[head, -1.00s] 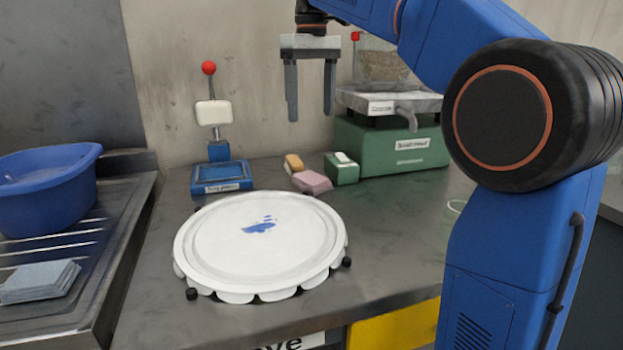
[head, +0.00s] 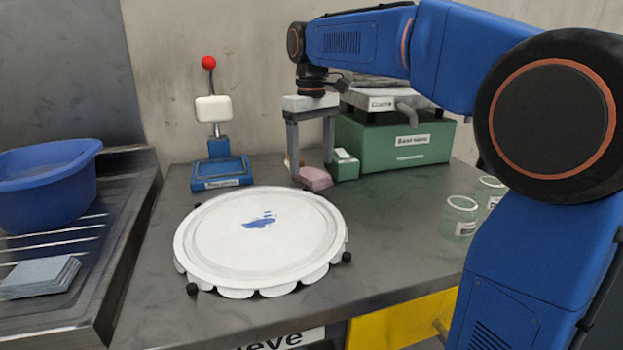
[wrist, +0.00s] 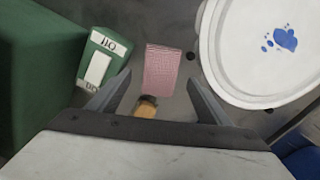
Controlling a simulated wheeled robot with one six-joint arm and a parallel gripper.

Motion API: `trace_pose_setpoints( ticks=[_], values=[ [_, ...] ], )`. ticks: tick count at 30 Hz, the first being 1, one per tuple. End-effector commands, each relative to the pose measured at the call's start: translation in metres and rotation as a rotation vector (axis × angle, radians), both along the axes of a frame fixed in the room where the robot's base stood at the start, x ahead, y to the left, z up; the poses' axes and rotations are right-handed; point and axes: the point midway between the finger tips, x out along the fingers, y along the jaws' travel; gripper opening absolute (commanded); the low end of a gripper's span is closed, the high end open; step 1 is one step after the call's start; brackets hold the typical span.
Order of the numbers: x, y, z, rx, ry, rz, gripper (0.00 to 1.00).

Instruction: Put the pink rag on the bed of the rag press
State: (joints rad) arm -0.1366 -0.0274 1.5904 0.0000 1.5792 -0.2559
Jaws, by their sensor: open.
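The pink rag (head: 315,178) lies folded on the metal bench, behind the round white lid and left of a small green and white box; it also shows in the wrist view (wrist: 161,70). My gripper (head: 311,172) is open and empty. In the head view its fingers reach down at the rag, one at its left and one partly behind it. In the wrist view the rag shows ahead, between the lines of the fingertips. The rag press (head: 221,172) stands at the back left, with a blue bed, a white block raised above it and a red knob on top.
A small orange-brown block (wrist: 147,106) lies between the fingers in the wrist view. The green box (head: 345,165) and green scale (head: 392,140) stand right of the rag. The white lid (head: 260,262) fills the front; glass jars (head: 459,216) stand at right.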

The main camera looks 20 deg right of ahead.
Motion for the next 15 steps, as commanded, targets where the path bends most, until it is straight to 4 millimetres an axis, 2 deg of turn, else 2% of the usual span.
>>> trace_pose_setpoints(
  ticks=[3,6,15],
  values=[
    [-0.001,0.0,-0.017,0.0,0.002,0.0,0.72],
    [0.0,0.0,-0.026,0.0,0.0,0.0,0.72],
    [0.0,0.0,-0.03,0.0,0.0,0.0,0.72]
  ],
)
